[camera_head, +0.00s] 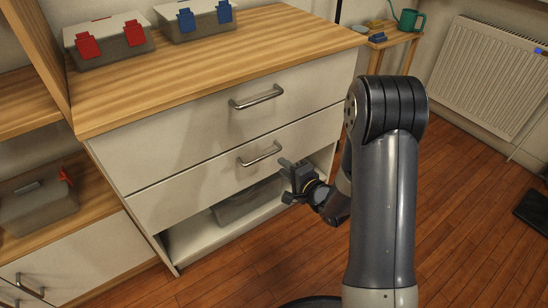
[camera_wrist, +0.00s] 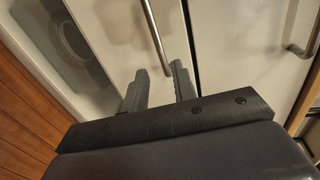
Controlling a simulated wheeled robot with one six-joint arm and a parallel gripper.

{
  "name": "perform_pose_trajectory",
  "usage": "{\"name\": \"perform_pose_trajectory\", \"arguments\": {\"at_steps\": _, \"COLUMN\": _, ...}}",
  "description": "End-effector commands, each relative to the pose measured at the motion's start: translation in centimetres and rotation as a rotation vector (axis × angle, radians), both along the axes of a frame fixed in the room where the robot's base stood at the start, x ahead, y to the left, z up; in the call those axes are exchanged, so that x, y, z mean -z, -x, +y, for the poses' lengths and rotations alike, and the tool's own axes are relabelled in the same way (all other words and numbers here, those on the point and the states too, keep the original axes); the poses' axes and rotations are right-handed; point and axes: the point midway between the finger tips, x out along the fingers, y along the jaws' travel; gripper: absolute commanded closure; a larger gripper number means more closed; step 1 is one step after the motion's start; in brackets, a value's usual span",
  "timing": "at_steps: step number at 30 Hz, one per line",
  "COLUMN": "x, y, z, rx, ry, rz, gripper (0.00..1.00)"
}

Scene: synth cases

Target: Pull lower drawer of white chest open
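The white chest (camera_head: 113,165) has an upper drawer (camera_head: 190,130) and a lower drawer (camera_head: 185,195), both looking shut, above an open bottom shelf. The lower drawer's metal bar handle (camera_head: 261,154) is just up and left of my gripper (camera_head: 289,166). In the wrist view my gripper (camera_wrist: 159,72) has its two fingers apart with nothing held. The lower handle (camera_wrist: 155,36) runs down between the fingertips there, its near end close to the right finger. I cannot tell whether they touch. The upper drawer's handle (camera_head: 257,97) also shows in the wrist view (camera_wrist: 303,48).
A grey box (camera_head: 245,203) sits on the chest's bottom shelf. Boxes with red (camera_head: 108,42) and blue (camera_head: 195,20) latches stand on top. A side table (camera_head: 398,45) and a radiator (camera_head: 490,75) are at the right. The wooden floor (camera_head: 450,200) before the chest is clear.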

Motion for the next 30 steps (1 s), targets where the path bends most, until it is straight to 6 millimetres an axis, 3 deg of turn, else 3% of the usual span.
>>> {"name": "perform_pose_trajectory", "arguments": {"at_steps": 15, "x": 1.9, "y": -7.0, "z": 4.8, "rx": -0.001, "ry": 0.003, "rz": -0.001, "gripper": 0.74}}
{"name": "perform_pose_trajectory", "arguments": {"at_steps": 28, "x": 1.9, "y": -7.9, "z": 5.4, "rx": 0.001, "ry": 0.003, "rz": 0.001, "gripper": 0.74}}
{"name": "perform_pose_trajectory", "arguments": {"at_steps": 30, "x": 1.9, "y": -7.9, "z": 5.4, "rx": 0.001, "ry": 0.003, "rz": 0.000, "gripper": 0.79}}
